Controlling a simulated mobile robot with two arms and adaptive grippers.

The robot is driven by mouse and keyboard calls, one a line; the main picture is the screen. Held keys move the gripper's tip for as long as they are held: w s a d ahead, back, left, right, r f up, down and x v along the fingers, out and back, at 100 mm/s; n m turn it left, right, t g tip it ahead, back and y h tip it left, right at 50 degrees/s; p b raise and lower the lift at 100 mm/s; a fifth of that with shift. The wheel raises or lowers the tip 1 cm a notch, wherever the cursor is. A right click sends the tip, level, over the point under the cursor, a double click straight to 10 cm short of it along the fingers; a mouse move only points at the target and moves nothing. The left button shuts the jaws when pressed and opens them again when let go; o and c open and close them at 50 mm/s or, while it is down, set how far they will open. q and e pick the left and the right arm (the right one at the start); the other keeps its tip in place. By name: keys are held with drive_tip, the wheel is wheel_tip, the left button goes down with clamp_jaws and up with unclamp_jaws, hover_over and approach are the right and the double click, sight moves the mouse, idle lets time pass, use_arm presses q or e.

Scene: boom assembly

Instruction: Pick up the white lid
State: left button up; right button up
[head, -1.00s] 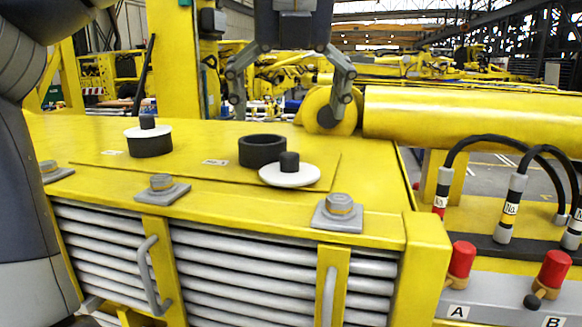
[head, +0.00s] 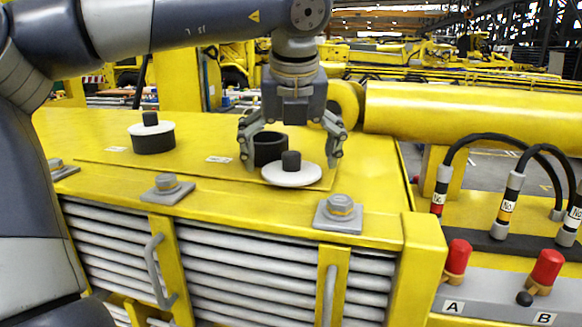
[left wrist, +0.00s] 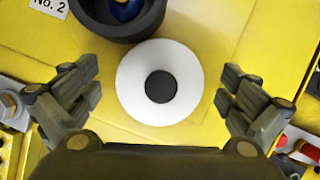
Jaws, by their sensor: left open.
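The white lid (head: 291,175) is a flat disc with a black knob. It lies on the yellow surface, in front of and to the right of an open black cylinder (head: 264,150). My left gripper (head: 290,160) is open above and around the lid, pointing down. In the left wrist view the lid (left wrist: 138,82) lies between the spread fingers, touching neither, and the open cylinder (left wrist: 152,22) is just beyond it with something blue inside. A second white lid (head: 151,129) sits on another black cylinder (head: 153,144) at the left. My right gripper is not in view.
Bolts on grey plates (head: 340,210) stand along the front edge of the yellow housing (head: 390,200). A thick yellow cylinder (head: 470,115) lies at the right. Black hoses (head: 500,140) and red valves (head: 456,262) are at the lower right.

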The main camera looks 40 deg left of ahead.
use_arm(q)
drive_tip(key=shift+d+r, duration=0.1)
drive_tip(key=c, duration=1.1)
drive_tip(key=shift+s+d, duration=0.1)
drive_tip(key=shift+s, duration=0.05)
drive_tip(key=c, duration=0.3)
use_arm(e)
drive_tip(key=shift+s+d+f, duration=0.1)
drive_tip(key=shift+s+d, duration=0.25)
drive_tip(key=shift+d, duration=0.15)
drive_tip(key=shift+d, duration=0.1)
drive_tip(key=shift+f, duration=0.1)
